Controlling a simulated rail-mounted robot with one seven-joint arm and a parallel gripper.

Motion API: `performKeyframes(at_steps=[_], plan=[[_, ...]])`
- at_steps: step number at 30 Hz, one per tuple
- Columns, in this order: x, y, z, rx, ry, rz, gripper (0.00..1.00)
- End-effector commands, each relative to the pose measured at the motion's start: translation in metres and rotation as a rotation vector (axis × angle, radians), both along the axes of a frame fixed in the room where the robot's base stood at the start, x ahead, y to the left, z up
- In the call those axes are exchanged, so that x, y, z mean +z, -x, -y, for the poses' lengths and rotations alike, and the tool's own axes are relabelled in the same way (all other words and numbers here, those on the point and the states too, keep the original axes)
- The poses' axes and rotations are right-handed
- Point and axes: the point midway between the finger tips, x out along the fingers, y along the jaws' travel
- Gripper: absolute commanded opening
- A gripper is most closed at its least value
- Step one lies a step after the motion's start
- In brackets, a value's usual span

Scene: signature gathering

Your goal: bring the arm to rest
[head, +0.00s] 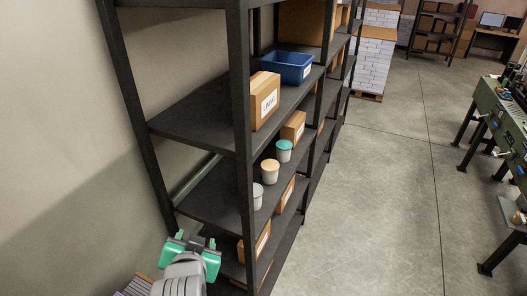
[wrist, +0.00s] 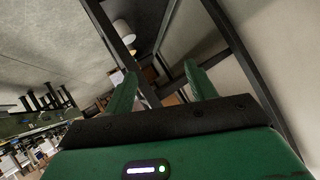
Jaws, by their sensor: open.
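My gripper (head: 191,250) is at the bottom of the head view, in front of the near end of the dark metal shelf rack (head: 190,115). Its green fingers are apart, with nothing between them. In the wrist view my gripper (wrist: 160,88) also shows open and empty, pointing toward the rack's frame. My grey arm shows just below the gripper in the head view.
The rack holds a blue bin (head: 287,68), a labelled carton (head: 265,100) and lidded tubs, one with a teal lid (head: 284,151). A wall (head: 60,130) stands at left. A green machine table (head: 508,110) stands at right. The floor (head: 385,200) between is clear.

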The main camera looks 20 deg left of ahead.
Motion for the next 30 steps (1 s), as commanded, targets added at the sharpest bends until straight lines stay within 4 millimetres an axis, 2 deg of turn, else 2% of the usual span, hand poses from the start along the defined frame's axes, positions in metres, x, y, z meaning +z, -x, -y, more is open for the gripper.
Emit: performKeyframes(at_steps=[1,4,7,10,12,15,18,21,24,30], plan=[[0.045,-0.010,0.021,-0.024,-0.016,0.090,0.56],[0.126,-0.019,0.064,-0.071,-0.028,0.286,0.56],[0.204,-0.015,0.111,-0.129,-0.022,0.482,0.56],[0.280,0.003,0.159,-0.197,0.003,0.679,0.56],[0.329,0.023,0.192,-0.251,0.030,0.815,0.56],[0.386,0.056,0.230,-0.323,0.076,0.983,0.56],[0.423,0.087,0.256,-0.382,0.119,1.107,0.56],[0.443,0.107,0.269,-0.417,0.148,1.178,0.56],[0.449,0.114,0.274,-0.429,0.157,1.203,0.56],[0.448,0.115,0.274,-0.429,0.158,1.203,0.56]])
